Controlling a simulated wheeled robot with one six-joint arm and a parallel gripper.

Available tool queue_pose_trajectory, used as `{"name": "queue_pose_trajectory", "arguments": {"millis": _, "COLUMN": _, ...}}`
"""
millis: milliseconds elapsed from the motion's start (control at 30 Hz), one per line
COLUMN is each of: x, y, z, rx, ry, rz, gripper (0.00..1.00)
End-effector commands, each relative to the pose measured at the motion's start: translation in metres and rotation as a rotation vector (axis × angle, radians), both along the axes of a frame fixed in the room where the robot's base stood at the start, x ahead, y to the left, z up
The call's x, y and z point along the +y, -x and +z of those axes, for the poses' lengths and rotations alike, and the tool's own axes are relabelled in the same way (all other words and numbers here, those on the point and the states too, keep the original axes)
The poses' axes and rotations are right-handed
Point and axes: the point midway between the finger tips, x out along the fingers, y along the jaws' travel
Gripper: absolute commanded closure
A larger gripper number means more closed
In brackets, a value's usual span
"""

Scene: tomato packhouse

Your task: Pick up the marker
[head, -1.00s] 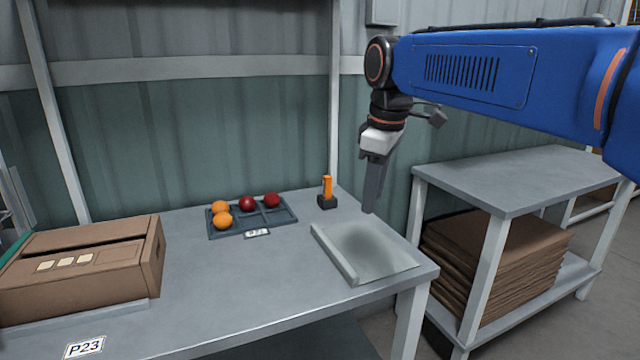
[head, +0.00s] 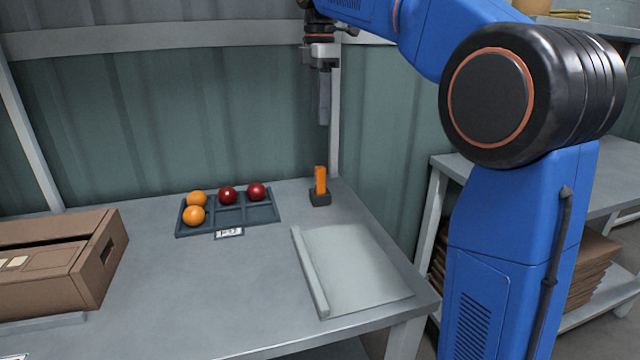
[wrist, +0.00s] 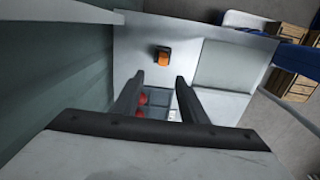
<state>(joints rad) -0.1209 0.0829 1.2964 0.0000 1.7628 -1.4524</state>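The marker (head: 320,180) is orange and stands upright in a small dark holder (head: 320,199) at the back right of the grey table.
A dark divided tray (head: 228,235) with orange and red tomatoes lies left of the marker. A pale sheet or board (head: 355,265) with a raised left edge lies in front of it. A cardboard box (head: 95,265) stands at the left. The green wall (head: 200,120) rises close behind the table.

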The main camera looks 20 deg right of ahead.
Motion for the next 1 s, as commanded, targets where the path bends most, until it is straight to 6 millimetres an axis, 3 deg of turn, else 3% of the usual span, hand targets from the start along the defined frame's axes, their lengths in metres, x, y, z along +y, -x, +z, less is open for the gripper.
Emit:
{"name": "queue_pose_trajectory", "arguments": {"millis": 433, "x": 0.0, "y": 0.001, "z": -0.079, "rx": 0.001, "ry": 0.0, "rz": -0.002, "gripper": 0.61}}
{"name": "queue_pose_trajectory", "arguments": {"millis": 767, "x": 0.0, "y": 0.002, "z": -0.104, "rx": 0.0, "ry": 0.0, "rz": -0.002, "gripper": 0.61}}
{"name": "queue_pose_trajectory", "arguments": {"millis": 1000, "x": 0.002, "y": 0.009, "z": -0.135, "rx": 0.002, "ry": 0.0, "rz": -0.002, "gripper": 0.61}}
